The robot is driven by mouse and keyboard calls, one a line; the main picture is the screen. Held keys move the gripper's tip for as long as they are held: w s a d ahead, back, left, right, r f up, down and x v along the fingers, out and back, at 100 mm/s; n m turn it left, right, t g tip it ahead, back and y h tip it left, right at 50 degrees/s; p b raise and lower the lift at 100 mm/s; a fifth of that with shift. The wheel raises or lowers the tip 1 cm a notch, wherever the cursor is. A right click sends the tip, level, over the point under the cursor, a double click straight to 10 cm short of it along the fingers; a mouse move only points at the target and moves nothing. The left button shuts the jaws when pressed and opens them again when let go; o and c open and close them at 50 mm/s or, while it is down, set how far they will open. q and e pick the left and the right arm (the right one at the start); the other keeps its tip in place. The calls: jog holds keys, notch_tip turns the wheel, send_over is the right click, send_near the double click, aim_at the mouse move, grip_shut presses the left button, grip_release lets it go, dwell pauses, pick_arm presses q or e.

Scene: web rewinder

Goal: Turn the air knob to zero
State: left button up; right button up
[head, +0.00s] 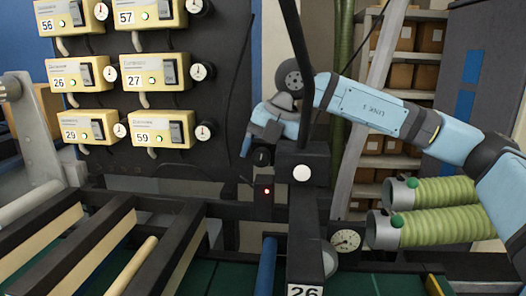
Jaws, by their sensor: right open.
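My right gripper (259,146) reaches in from the right on a light blue arm. It is open and points down, beside the top of a dark machine post. A small dark round knob (262,157) with a pale mark shows right at its fingertips; I take it for the air knob. I cannot tell whether the fingers touch it or stand around it. Part of the gripper's far side is hidden by the post and its own wrist. A round white pressure gauge (345,241) sits lower right of the post. My left gripper is not in view.
A dark post (302,216) with a thin upright bar stands close to the right gripper. A red light (266,191) shows below the knob. Yellow numbered boxes (159,131) with small dials hang at left. Green ribbed hoses (445,191) lie at right, below the arm.

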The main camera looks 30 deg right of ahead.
jog(key=c, duration=0.9)
jog(key=shift+a, duration=0.1)
jog(key=shift+a+r+g+h+p, duration=0.15)
jog(key=shift+g+h+p, duration=0.25)
jog(key=shift+g+h, duration=0.7)
jog(key=shift+w+g+h+p, duration=0.15)
jog(key=shift+g+h+p, duration=0.15)
jog(key=shift+g+h, duration=1)
jog(key=shift+h, duration=0.4)
jog(key=o, duration=0.9)
